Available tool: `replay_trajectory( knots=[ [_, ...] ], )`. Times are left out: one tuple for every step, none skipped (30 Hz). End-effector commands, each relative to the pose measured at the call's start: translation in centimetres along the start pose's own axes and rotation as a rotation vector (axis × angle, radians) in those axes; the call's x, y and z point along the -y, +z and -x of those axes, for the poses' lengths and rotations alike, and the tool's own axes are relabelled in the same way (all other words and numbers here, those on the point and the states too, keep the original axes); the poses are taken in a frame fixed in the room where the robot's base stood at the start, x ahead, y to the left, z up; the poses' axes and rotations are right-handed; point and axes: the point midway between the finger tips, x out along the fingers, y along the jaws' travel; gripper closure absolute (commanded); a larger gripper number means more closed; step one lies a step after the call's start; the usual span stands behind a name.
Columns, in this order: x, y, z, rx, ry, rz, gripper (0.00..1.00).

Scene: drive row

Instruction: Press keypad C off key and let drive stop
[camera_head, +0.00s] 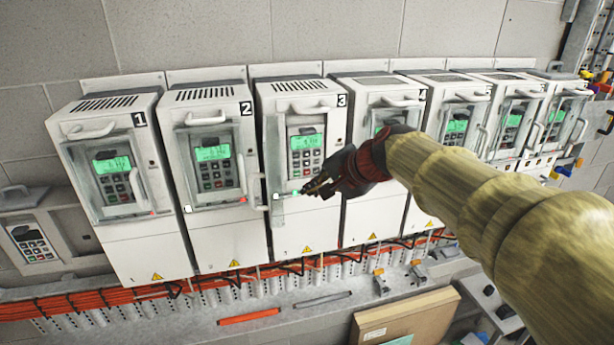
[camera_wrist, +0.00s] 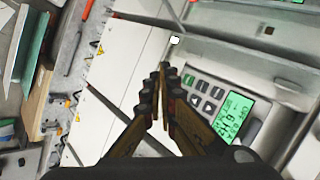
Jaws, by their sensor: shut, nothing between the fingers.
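I see no letter C on any keypad; the drives carry numbers. My gripper (camera_head: 318,187) is shut and empty, in front of drive 3 (camera_head: 301,226), just below its keypad (camera_head: 305,152). That keypad has a lit green display and several dark keys. In the wrist view, the shut fingertips (camera_wrist: 162,72) appear beside the keys (camera_wrist: 203,94), with the green display (camera_wrist: 232,114) to the right. Part of the keypad is hidden by the fingers, and I cannot tell whether they touch it.
Drive 1 (camera_head: 130,250) and drive 2 (camera_head: 228,225) stand to the left, drive 4 (camera_head: 378,216) to the right, with more beyond. Handled covers project from them. A separate keypad unit (camera_head: 34,241) is at far left. Orange cables (camera_head: 130,296) run below. A cardboard box (camera_head: 420,318) sits low.

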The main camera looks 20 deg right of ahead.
Motion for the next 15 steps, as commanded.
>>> replay_trajectory(
  knots=[
    [-0.32, 0.25, 0.30, -0.001, -0.001, 0.000, 1.00],
    [-0.45, 0.37, 0.46, -0.001, -0.001, 0.000, 1.00],
    [-0.60, 0.52, 0.64, -0.001, 0.000, 0.000, 1.00],
    [-0.68, 0.62, 0.77, 0.000, 0.000, 0.000, 1.00],
    [-0.74, 0.70, 0.87, 0.000, 0.000, 0.000, 1.00],
    [-0.80, 0.78, 1.00, 0.000, 0.000, 0.001, 1.00],
    [-0.82, 0.83, 1.06, 0.000, 0.000, 0.001, 1.00],
    [-0.84, 0.85, 1.10, 0.000, 0.000, 0.001, 1.00],
    [-0.84, 0.86, 1.13, 0.000, 0.000, 0.001, 1.00],
    [-0.84, 0.87, 1.13, 0.001, 0.000, 0.001, 1.00],
    [-0.83, 0.86, 1.13, 0.001, 0.001, 0.001, 1.00],
    [-0.82, 0.86, 1.13, 0.001, 0.001, 0.001, 1.00],
    [-0.82, 0.85, 1.13, 0.001, 0.000, 0.001, 1.00],
    [-0.82, 0.85, 1.13, 0.001, 0.000, 0.001, 1.00],
    [-0.82, 0.85, 1.12, 0.001, 0.000, 0.001, 1.00]
  ],
)
